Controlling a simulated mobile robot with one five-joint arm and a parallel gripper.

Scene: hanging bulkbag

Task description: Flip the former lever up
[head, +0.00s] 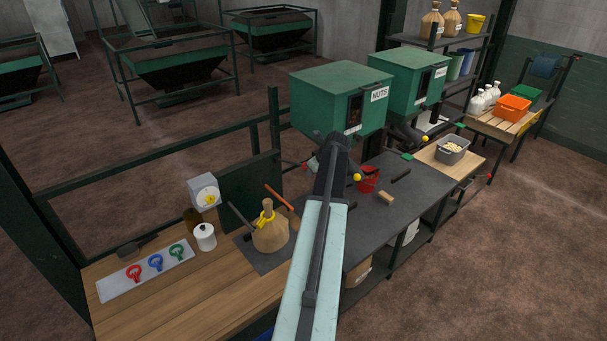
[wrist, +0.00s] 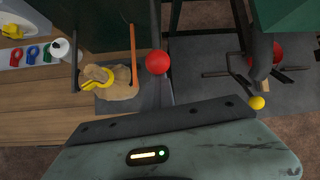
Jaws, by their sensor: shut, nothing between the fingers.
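An orange-handled lever (head: 278,196), which I take for the former lever, leans beside a brown sack (head: 270,234) with a yellow clip around its neck. In the wrist view the orange lever (wrist: 134,52) lies just right of the sack (wrist: 116,84). My gripper (head: 338,142) is at the far end of my outstretched arm, in front of the green NUTS hopper (head: 330,92). It is shut and empty, apart from the orange lever and to its right. Its fingertips are hard to make out against the dark hopper outlet.
A red ball knob (wrist: 157,62) and a yellow ball knob (wrist: 257,102) stand close by in the wrist view. A red bucket (head: 368,182) and a brush (head: 386,197) are on the grey bench. Red, blue and green clips lie on a pale board (head: 122,286) at left.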

